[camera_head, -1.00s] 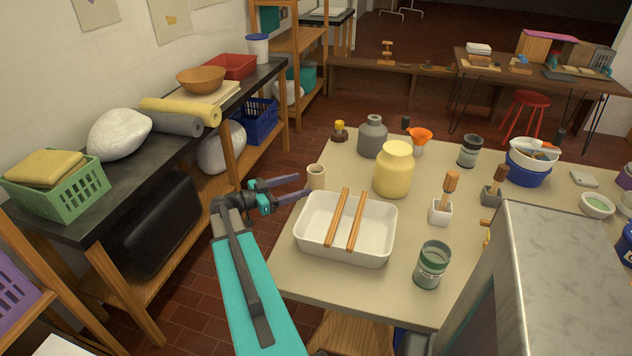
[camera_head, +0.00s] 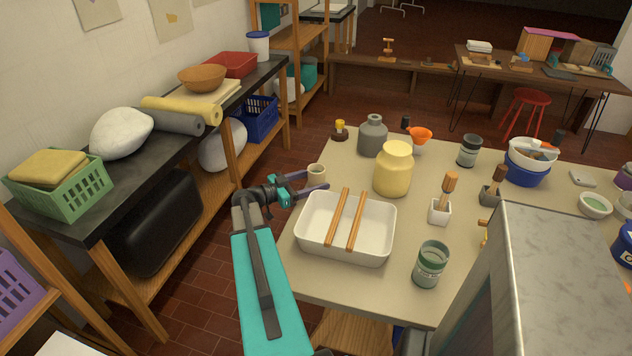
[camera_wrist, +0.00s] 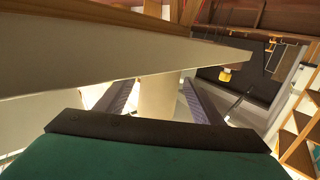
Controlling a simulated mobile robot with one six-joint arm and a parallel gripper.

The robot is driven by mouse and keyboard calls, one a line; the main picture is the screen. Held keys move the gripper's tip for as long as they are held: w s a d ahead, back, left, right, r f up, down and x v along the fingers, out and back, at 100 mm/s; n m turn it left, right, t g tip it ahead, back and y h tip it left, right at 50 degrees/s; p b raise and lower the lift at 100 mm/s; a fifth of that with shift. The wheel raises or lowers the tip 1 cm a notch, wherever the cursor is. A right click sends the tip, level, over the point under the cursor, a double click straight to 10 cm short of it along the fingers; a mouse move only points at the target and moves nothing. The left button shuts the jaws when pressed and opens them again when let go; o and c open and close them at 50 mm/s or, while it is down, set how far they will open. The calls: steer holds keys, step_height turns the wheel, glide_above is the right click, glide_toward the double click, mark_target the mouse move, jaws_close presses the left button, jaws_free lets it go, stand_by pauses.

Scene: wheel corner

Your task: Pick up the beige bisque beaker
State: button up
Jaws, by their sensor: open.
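The beige bisque beaker (camera_head: 316,172) is a small plain cup at the left edge of the worktable. In the wrist view the beaker (camera_wrist: 158,97) is a pale cylinder standing between my two dark fingers. My gripper (camera_head: 318,181) is open, with its fingers at either side of the beaker. I cannot tell whether either finger touches it. The beaker's lower part is partly hidden by the near finger in the head view.
The worktable (camera_head: 300,262) carries a white tray (camera_head: 340,253) with two wooden sticks just in front of the beaker. A yellow jar (camera_head: 393,172) and a grey bottle (camera_head: 372,138) stand to its right. Free floor lies left of the table.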

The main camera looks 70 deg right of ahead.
steer(key=shift+p+x, duration=1.05)
steer(key=shift+x, duration=1.35)
steer(key=c, duration=1.2)
steer(key=shift+r, duration=0.15)
steer(key=shift+r+b, duration=1.35)
steer(key=shift+r, duration=3.45)
steer(key=shift+a, duration=0.1)
